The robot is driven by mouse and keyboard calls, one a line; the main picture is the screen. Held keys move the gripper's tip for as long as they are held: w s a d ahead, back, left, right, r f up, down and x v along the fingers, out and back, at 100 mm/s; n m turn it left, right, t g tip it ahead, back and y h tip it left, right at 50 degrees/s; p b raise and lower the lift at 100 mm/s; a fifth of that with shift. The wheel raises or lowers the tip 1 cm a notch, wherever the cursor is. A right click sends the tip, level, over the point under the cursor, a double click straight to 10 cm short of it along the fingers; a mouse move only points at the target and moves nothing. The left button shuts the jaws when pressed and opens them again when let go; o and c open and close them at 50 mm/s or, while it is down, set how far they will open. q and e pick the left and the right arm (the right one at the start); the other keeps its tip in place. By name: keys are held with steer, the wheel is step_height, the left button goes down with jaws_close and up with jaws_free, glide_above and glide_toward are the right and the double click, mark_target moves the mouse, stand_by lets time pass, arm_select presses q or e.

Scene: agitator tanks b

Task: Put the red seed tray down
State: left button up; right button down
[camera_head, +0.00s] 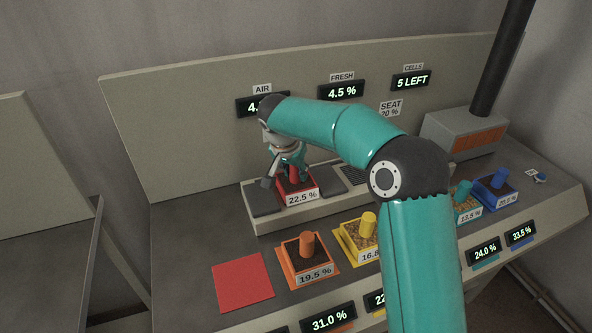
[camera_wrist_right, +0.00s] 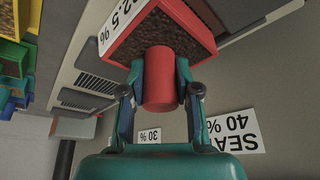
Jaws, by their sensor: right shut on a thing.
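The red seed tray (camera_head: 283,188), filled with dark soil and labelled 22.5 %, is at the raised ledge (camera_head: 300,213) at the back of the bench. It is between dark square pads, and I cannot tell whether it rests on the ledge or hangs just over it. My right gripper (camera_head: 289,174) is above it. In the right wrist view, the gripper (camera_wrist_right: 160,90) is shut on the tray's red upright handle (camera_wrist_right: 160,78), with a finger on each side. My left gripper is not in view.
A flat red square (camera_head: 243,283) lies bare at the bench's front left. Beside it stand an orange tray (camera_head: 306,260) and a yellow tray (camera_head: 349,234); a blue tray (camera_head: 491,192) is at right. A grey box (camera_head: 463,135) with a dark pipe stands at back right. My right arm hides the middle.

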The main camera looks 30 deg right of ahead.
steer(key=shift+f, duration=0.15)
steer(key=c, duration=0.8)
jaws_free()
steer(key=shift+r, duration=0.2)
steer(key=v, duration=1.2)
steer(key=shift+s, duration=0.1)
